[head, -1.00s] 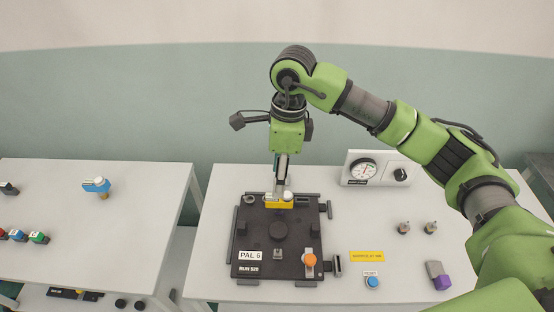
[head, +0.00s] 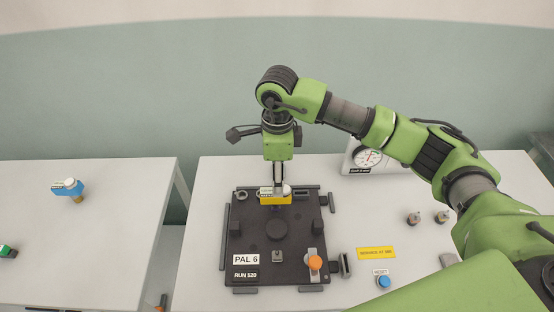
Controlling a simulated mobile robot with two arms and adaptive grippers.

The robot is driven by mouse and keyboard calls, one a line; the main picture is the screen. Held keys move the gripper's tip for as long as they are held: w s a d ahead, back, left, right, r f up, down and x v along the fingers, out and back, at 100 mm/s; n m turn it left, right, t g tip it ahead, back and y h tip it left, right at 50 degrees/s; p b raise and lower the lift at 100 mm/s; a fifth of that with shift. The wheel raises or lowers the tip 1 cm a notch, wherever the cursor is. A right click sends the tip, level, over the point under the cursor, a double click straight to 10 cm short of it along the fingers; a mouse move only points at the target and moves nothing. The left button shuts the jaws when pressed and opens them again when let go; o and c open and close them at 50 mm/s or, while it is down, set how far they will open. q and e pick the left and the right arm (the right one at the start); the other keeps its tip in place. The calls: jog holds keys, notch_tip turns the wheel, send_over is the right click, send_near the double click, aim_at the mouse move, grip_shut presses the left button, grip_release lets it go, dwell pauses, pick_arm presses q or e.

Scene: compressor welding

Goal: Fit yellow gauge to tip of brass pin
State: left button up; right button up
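The yellow gauge (head: 276,200), with a white round top and a pale label, is at the far edge of the black pallet (head: 245,222) marked PAL 6. My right gripper (head: 278,184) points straight down with its fingertips at the gauge's top. The fingers show edge-on, so I cannot tell whether they are closed on it. No brass pin shows under the yellow gauge; that spot is hidden. On the left table, a blue gauge (head: 70,187) with a white top has a brass-coloured part below it. My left gripper is out of view.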

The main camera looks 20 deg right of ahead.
aim_at(266, 196)
notch_tip(266, 196, down, 7)
jog(key=shift+w+p, duration=0.1)
jog(key=shift+p, duration=0.7)
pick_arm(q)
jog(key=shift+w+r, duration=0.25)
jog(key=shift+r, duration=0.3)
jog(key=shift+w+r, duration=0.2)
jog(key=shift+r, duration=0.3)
pick_arm(e)
jog(key=shift+f, duration=0.55)
grip_shut()
jog(key=c, duration=0.7)
grip_release()
grip_shut()
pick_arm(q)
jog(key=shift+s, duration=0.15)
pick_arm(e)
jog(key=shift+r, duration=0.1)
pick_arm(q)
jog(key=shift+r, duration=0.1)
pick_arm(e)
jog(key=shift+r, duration=0.15)
pick_arm(q)
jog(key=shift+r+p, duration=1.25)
jog(key=shift+p, duration=0.15)
pick_arm(e)
jog(key=shift+r, duration=2.5)
